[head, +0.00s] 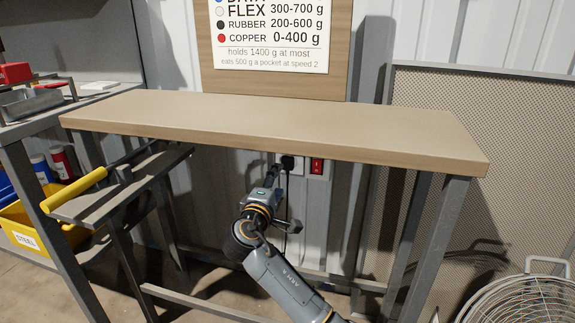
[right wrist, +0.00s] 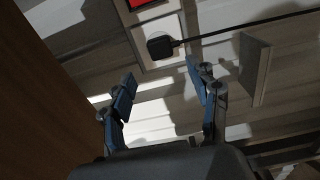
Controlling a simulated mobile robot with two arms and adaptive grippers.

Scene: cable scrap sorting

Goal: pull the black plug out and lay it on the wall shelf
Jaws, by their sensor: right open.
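The black plug (head: 289,162) sits in a white wall socket below the wooden board. It also shows in the right wrist view (right wrist: 160,47), with its black cable (right wrist: 240,35) running off to the right. My right gripper (head: 274,172) is below the board, just left of and below the plug in the head view. In the right wrist view my right gripper (right wrist: 160,80) is open and empty, with the plug beyond its spread fingertips. The wooden board (head: 270,122) is bare on top; it may be the wall shelf. My left gripper is out of view.
A red switch (head: 317,166) is right beside the socket. The board's front edge and grey legs (head: 440,240) frame my right arm. A yellow-handled tool (head: 75,190) lies at the left. A mesh panel (head: 500,130) and wire basket (head: 525,300) stand right.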

